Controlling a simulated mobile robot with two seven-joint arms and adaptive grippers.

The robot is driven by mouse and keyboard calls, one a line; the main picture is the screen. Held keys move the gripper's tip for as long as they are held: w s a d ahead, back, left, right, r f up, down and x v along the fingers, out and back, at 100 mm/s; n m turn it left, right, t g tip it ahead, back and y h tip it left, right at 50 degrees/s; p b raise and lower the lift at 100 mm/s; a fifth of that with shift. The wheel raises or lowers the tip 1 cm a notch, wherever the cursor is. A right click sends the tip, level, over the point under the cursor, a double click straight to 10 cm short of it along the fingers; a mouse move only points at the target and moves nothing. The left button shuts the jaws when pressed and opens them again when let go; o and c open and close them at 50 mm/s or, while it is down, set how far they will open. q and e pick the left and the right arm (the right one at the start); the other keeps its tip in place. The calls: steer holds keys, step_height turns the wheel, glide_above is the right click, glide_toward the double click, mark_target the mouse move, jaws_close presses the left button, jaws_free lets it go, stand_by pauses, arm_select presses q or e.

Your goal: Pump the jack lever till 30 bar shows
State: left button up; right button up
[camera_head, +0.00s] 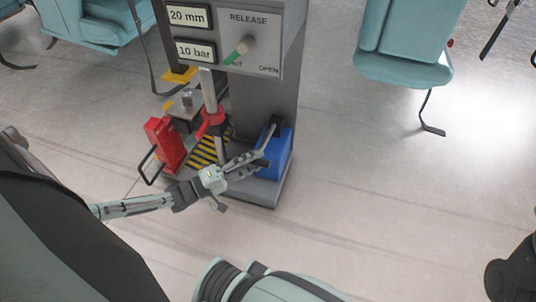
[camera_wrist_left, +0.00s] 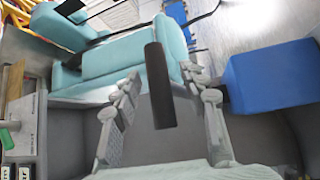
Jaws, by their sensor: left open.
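The jack stand's grey panel (camera_head: 238,40) shows "20 mm" on one display and "10 bar" on the pressure display (camera_head: 195,51). Beside them is a release knob (camera_head: 241,48) with a green pointer. My left gripper (camera_head: 266,147) is open in front of the blue block (camera_head: 279,160) at the stand's base. In the left wrist view, a black bar (camera_wrist_left: 158,85), apparently the lever's grip, stands between my left gripper's spread fingers (camera_wrist_left: 162,78), with gaps on both sides. The rest of the lever is hidden. My right gripper is not clearly seen.
A red block (camera_head: 165,145) with a black wire handle and a metal post with a red collar (camera_head: 213,123) stand left of my gripper.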

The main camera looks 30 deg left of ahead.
mark_target(265, 142)
arm_select(q)
steer(key=shift+x, duration=2)
jaws_close()
